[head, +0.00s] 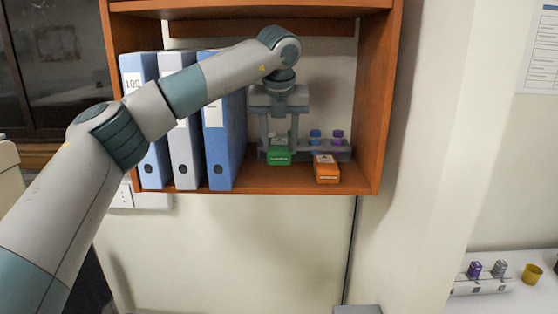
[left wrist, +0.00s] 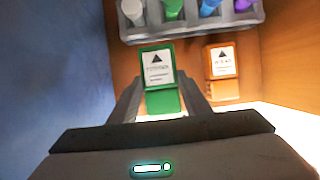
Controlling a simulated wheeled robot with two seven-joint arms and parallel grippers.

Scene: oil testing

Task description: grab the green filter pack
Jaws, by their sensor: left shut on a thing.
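The green filter pack (head: 279,153) stands on the shelf in the head view, right of the blue and white binders. It also shows in the left wrist view (left wrist: 160,98), with a white label on its face. My left gripper (head: 278,138) reaches down onto the pack from above, with its fingers at the pack's two sides. In the left wrist view the fingers (left wrist: 162,105) are shut on the green pack. I cannot tell whether the pack touches the shelf. My right gripper is in neither view.
An orange pack (head: 327,170) stands to the right of the green one. A grey rack (head: 342,155) with coloured tubes is behind them. Binders (head: 222,130) stand close on the left. The shelf's right wall (head: 372,100) and upper board bound the space.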

